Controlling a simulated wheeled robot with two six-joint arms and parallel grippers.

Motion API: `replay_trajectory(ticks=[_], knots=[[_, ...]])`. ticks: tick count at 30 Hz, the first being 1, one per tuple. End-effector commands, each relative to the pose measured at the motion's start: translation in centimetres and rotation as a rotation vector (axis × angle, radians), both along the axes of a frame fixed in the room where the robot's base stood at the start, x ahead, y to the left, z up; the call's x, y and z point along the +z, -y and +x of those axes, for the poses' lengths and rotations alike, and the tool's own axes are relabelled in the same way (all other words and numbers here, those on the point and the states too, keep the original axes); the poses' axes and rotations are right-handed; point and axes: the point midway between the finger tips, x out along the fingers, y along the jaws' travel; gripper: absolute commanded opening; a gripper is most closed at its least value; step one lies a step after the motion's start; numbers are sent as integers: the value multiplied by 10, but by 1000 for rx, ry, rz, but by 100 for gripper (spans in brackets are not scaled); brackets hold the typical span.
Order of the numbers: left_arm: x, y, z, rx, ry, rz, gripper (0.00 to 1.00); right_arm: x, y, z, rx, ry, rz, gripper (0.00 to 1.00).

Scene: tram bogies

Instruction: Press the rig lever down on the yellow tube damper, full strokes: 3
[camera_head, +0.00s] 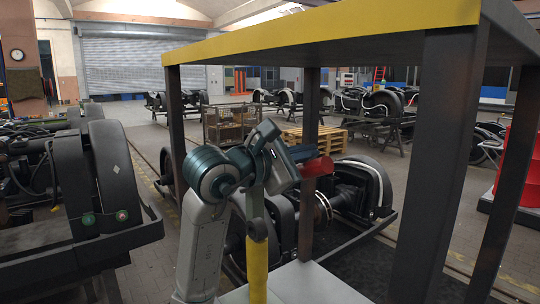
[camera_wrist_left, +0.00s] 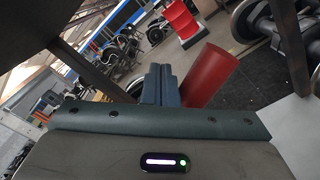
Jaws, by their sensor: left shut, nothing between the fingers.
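The yellow tube damper (camera_head: 257,268) stands upright at the bottom middle of the head view, with a grey rod (camera_head: 256,212) above it. The red grip of the rig lever (camera_head: 318,167) points right, beside a dark post. In the left wrist view the red grip (camera_wrist_left: 212,77) is a thick cylinder just right of the fingers. My left gripper (camera_head: 304,153) is shut and empty, its blue-grey fingers close above the red grip; they also show in the left wrist view (camera_wrist_left: 161,82). I cannot tell whether they touch it. My right gripper is out of view.
A rig frame with dark posts (camera_head: 445,160) and a yellow-edged top (camera_head: 330,30) surrounds the left arm's working space. A pale plate (camera_head: 318,284) lies below. Bogies (camera_head: 115,175) stand left and behind; a wooden pallet (camera_head: 314,138) is farther back.

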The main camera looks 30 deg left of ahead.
Motion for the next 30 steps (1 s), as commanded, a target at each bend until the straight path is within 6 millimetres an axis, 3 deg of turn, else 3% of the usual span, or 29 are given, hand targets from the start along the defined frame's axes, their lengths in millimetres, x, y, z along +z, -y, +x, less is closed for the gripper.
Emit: replay_trajectory(ticks=[11,30], knots=[[-2,1,0,0,0,0,0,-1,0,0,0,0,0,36],[-30,16,-6,-1,0,-1,0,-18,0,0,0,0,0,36]])
